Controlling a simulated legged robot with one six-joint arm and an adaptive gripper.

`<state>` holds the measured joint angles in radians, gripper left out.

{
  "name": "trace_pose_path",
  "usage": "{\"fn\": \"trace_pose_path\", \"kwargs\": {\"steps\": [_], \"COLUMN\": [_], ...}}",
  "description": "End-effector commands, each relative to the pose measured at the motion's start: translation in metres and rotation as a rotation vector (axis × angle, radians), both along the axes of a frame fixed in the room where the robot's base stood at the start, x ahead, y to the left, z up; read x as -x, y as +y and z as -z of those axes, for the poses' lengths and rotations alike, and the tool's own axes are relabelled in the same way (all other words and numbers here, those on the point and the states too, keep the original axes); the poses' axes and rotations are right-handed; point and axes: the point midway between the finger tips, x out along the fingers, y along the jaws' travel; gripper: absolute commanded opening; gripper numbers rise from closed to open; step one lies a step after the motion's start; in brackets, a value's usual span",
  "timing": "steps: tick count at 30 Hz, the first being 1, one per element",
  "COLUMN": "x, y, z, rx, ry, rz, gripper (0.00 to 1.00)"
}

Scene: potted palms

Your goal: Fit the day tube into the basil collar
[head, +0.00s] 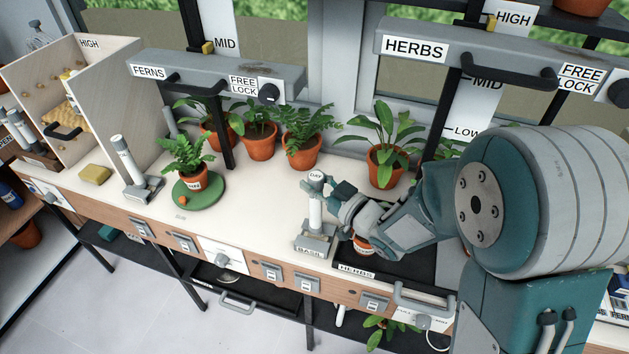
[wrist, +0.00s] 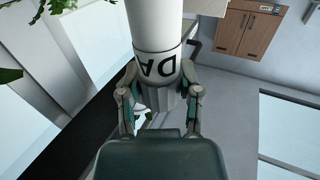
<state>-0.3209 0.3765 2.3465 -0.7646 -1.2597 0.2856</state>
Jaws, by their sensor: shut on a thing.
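The day tube (head: 315,210) is a white tube with a grey top marked DAY, and it stands about upright in the head view. My gripper (head: 329,187) is shut on it near its top, reaching in from the right. In the wrist view the tube (wrist: 157,30) fills the upper middle, its lettering upside down, between the fingers of my gripper (wrist: 160,100). The basil collar (head: 315,241) is a grey holder marked BASIL at the bench's front edge. The tube's lower end is at the collar; I cannot tell how deep it sits.
A similar white tube (head: 126,160) stands in a grey holder at the left. A potted fern (head: 190,160) sits on a green disc (head: 214,194). More pots line the window. A black HERBS tray (head: 385,272) lies right of the collar. The bench between disc and collar is clear.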

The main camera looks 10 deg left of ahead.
Motion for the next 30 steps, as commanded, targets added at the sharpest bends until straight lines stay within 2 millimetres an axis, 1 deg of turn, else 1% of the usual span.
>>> {"fn": "trace_pose_path", "kwargs": {"steps": [16, 30], "x": [0.000, 0.000], "y": [0.000, 0.000], "z": [0.000, 0.010], "rx": [0.000, 0.001], "ry": [0.000, 0.001], "rz": [0.000, 0.000], "gripper": [0.00, 0.00]}}
